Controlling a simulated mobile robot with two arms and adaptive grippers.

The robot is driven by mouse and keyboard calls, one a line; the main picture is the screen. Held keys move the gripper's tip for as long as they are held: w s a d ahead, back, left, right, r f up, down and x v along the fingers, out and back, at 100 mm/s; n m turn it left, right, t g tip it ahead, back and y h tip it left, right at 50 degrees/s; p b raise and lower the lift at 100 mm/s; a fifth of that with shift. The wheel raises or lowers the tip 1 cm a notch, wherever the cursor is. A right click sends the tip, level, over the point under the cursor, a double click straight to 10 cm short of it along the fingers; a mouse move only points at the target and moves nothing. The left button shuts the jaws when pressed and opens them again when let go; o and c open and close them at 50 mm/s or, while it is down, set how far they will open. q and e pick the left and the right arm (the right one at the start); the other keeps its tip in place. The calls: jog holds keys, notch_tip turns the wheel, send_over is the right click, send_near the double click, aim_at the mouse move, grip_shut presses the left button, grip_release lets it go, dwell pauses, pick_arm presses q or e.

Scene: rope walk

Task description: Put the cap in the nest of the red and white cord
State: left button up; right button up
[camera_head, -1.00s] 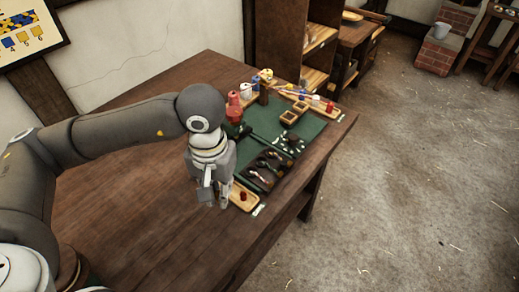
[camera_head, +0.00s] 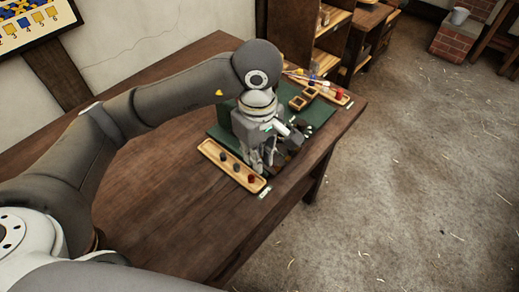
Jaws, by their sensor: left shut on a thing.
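My left gripper (camera_head: 262,166) points down at the table, just beyond the near wooden tray. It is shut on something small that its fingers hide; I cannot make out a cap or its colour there. The near wooden tray (camera_head: 211,149) is long and narrow, with two dark round spots and a small red piece (camera_head: 251,180) at its right end. A far wooden tray (camera_head: 347,101) holds a red piece (camera_head: 339,93) and other small pieces. I cannot make out a red and white cord or its nest. My right gripper is out of view.
A green mat (camera_head: 320,113) covers part of the brown table (camera_head: 150,187). Small open wooden frames (camera_head: 298,102) stand on it. Dark and white small items (camera_head: 303,128) lie right of my gripper. My arm hides the mat's back left. The table's front left is clear.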

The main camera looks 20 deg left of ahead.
pick_arm(q)
jog(key=w+a+f+p, duration=0.1)
jog(key=w+f, duration=0.1)
jog(key=w, duration=0.1)
jog(key=w+a+f+p, duration=0.1)
jog(key=w+f, duration=0.2)
jog(key=w, duration=0.1)
jog(key=w+a+f+p, duration=0.1)
jog(key=w+f, duration=0.2)
jog(key=w, duration=0.1)
jog(key=shift+a, duration=0.25)
jog(key=shift+w+a+f+p, duration=0.15)
jog(key=shift+w+f+p, duration=0.25)
jog(key=shift+f, duration=0.25)
notch_tip(320, 180, down, 2)
jog(key=shift+f+p, duration=0.1)
jog(key=shift+p, duration=0.6)
jog(key=shift+f, duration=0.35)
jog(key=shift+w+f, duration=0.1)
jog(key=shift+f, duration=0.05)
jog(key=shift+f+b, duration=0.65)
jog(key=shift+b, duration=0.1)
jog(key=o, duration=0.8)
jog(key=shift+c, duration=0.2)
